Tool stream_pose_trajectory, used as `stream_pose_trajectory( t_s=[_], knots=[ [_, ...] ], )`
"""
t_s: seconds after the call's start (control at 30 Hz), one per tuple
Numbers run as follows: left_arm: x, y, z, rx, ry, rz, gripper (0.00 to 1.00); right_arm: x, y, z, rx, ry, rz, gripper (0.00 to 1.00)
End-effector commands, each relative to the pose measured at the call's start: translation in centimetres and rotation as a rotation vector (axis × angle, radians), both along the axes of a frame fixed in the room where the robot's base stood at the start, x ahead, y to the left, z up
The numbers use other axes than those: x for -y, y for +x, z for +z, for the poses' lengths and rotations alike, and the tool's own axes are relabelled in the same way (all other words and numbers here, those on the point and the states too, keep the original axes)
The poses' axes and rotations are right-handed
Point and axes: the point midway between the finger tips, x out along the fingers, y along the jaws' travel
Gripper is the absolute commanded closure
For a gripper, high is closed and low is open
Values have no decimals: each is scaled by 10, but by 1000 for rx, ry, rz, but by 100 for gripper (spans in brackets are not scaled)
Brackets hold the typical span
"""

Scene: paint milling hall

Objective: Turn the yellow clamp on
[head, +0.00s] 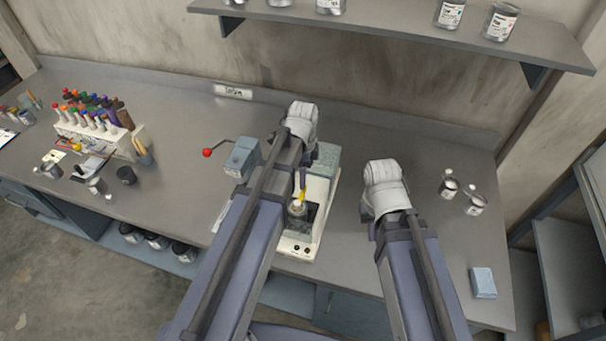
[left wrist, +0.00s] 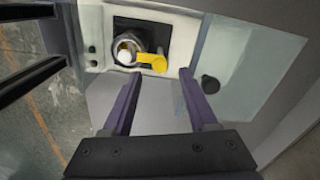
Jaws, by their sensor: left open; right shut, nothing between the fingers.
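The yellow clamp (left wrist: 151,60) lies in the left wrist view beside a round metal can with a pale top (left wrist: 126,51), in a dark square recess of a white machine (left wrist: 182,27). In the head view the clamp (head: 302,196) shows as a small yellow patch by the can (head: 297,208). My left gripper (left wrist: 160,74) is open, its two purple fingers apart and pointing toward the clamp, with nothing between them. In the head view the left gripper (head: 303,180) is partly hidden by my arm. My right gripper (head: 372,232) is shut and empty over the bench, mostly hidden behind its arm.
The machine stands on a grey bench (head: 190,150). A red-knobbed lever (head: 208,152) sticks out left of a blue-grey block (head: 242,157). Two small cans (head: 449,185) and a blue block (head: 482,282) are on the right. A shelf (head: 400,22) with cans hangs above.

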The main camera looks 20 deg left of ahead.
Motion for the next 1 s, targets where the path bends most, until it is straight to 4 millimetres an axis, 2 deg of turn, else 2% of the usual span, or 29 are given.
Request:
stream_pose_trajectory(
  t_s=[0.03,0.23,1.0],
  knots=[
    [0,0,15,0,0,0,41,0,0,15,0,0,-2,100],
    [0,0,33,0,0,0,41,0,0,33,0,1,-7,100],
    [0,0,33,0,0,0,41,0,0,33,0,2,-7,100]
  ],
)
